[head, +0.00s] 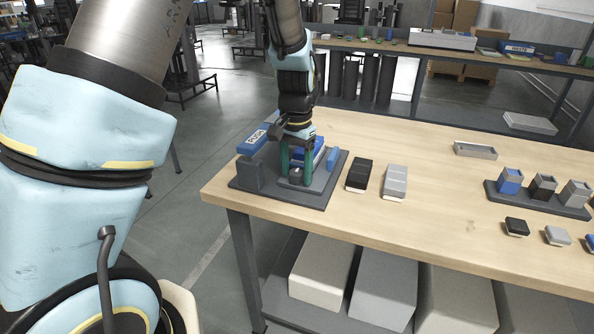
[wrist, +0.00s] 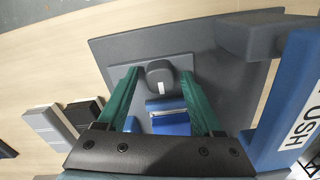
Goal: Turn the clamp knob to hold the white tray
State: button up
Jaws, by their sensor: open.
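The clamp knob (wrist: 160,75) is dark grey with a white mark and sits on a grey block of the fixture base (wrist: 120,45). My gripper (wrist: 159,80) is open, its green fingers on either side of the knob with visible gaps in the wrist view. In the head view my gripper (head: 296,168) is down over the fixture base (head: 316,196) at the table's left end. A blue and silver part (wrist: 168,115) shows between the fingers, beyond the knob. I cannot make out a white tray in the fixture; a shallow grey tray (head: 475,150) lies at the table's back.
A blue bar marked PUSH (wrist: 290,100) and a grey upright block (head: 250,176) stand close beside my gripper. A black block (head: 359,175) and a grey block (head: 395,182) lie right of the fixture. A rack (head: 540,200) with several blocks is farther right.

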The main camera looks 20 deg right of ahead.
jog(key=shift+r+p, duration=2.6)
jog(key=shift+r, duration=0.85)
